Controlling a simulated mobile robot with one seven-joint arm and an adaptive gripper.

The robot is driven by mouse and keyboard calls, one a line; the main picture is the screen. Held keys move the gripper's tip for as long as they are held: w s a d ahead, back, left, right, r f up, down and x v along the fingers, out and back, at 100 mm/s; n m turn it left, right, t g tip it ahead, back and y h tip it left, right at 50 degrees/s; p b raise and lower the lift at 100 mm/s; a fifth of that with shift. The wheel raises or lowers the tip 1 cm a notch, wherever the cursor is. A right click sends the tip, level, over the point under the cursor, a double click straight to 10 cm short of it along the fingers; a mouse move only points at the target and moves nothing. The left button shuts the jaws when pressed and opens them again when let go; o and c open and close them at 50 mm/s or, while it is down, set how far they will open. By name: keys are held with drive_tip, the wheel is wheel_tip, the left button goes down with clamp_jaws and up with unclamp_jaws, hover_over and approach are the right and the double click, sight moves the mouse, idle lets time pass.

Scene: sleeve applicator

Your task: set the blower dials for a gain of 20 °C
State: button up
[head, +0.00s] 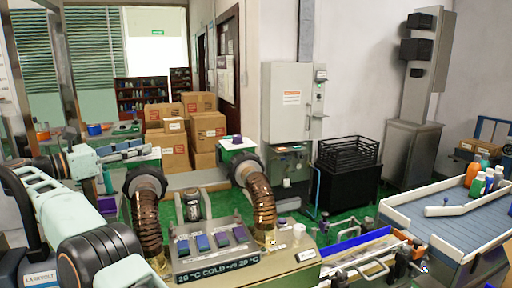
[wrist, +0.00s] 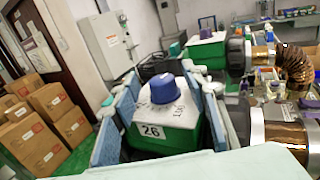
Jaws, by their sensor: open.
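My gripper (wrist: 160,75) is open, its blue-grey padded fingers on either side of a green dial box with a white top (wrist: 145,104). A blue-purple knob (wrist: 163,88) sits on that box, between the fingers; I cannot tell whether they touch it. The box front reads "26"; the scale marks on top are too small to read surely. In the head view my gripper (head: 124,149) is at the left, hiding most of this box. A second green box with a white top (head: 238,146) and a purple knob (head: 236,139) stands behind the right blower (head: 243,168); it also shows in the wrist view (wrist: 205,40).
A sign (head: 217,271) reads roughly "20 °C COLD AIR 29 °C", below several blue and purple blocks. Brown ducts (head: 148,225) (head: 262,205) rise beside it. Cardboard boxes (head: 207,130) stand behind. A conveyor (head: 455,215) with bottles is at the right.

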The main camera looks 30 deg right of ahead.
drive_tip(key=shift+s+f+n+t+y+b, duration=0.15)
drive_tip(key=shift+n+t+b, duration=0.35)
drive_tip(key=shift+b, duration=1.3)
drive_tip(key=shift+f+n+t+y+b, duration=0.2)
drive_tip(key=shift+t+b, duration=0.5)
drive_tip(key=shift+b, duration=1.1)
drive_tip(key=n+t+y+b, duration=0.1)
drive_tip(key=b, duration=0.2)
drive_tip(key=n+t+b, duration=0.1)
drive_tip(key=t+b, duration=0.1)
drive_tip(key=b, duration=0.2)
drive_tip(key=shift+s+d+y, duration=0.2)
drive_tip(key=shift+y, duration=0.15)
